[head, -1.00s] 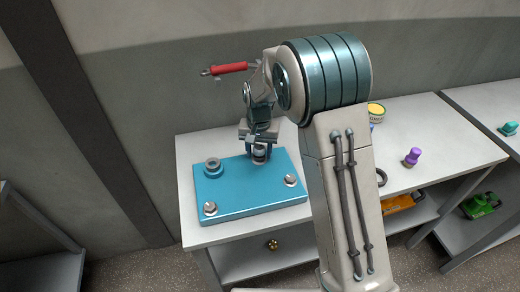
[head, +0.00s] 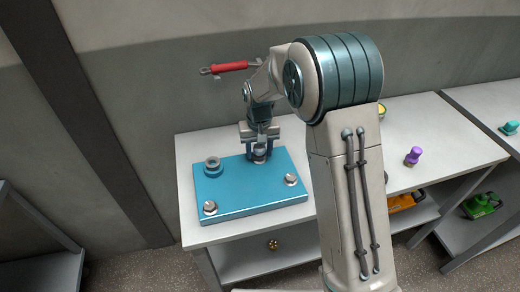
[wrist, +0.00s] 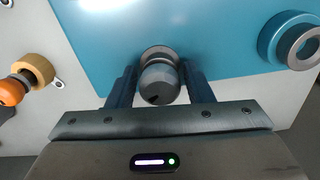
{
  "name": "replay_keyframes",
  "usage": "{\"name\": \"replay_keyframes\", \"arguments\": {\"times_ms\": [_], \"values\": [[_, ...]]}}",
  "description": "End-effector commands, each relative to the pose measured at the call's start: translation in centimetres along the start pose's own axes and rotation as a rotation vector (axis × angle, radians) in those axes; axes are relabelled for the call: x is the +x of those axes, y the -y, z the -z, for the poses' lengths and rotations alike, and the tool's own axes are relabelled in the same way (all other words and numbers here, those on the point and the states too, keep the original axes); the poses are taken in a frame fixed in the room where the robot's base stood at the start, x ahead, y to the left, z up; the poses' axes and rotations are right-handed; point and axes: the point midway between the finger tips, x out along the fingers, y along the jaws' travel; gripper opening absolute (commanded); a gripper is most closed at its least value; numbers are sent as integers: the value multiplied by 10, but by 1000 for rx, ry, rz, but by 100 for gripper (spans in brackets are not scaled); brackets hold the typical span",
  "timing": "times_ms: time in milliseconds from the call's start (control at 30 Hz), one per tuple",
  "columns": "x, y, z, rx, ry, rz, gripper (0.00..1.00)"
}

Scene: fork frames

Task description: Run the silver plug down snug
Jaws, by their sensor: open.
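The silver plug (wrist: 160,82) stands at the back of the blue plate (head: 240,205), in a round metal seat; how deep it sits I cannot tell. It also shows in the head view (head: 260,153), partly hidden by my gripper. My gripper (head: 259,150) points down over it, with one dark finger on each side. In the wrist view my gripper (wrist: 160,88) is open, with gaps between the fingers and the plug.
Two silver bolts (head: 210,208) (head: 290,179) and a raised blue ring (head: 212,166) are on the plate. A purple knob (head: 413,156) stands on the table to the right. A red-handled tool (head: 230,66) hangs on the wall behind.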

Motion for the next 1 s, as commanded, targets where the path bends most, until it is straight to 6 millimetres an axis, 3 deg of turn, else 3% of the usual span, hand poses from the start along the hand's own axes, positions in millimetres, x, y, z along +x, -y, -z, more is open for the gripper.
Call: {"name": "replay_keyframes", "arguments": {"times_ms": [200,433,1000], "values": [[0,0,0,-130,0,1,46],[0,0,0,-139,0,0,46],[0,-1,0,-354,0,0,46]]}}
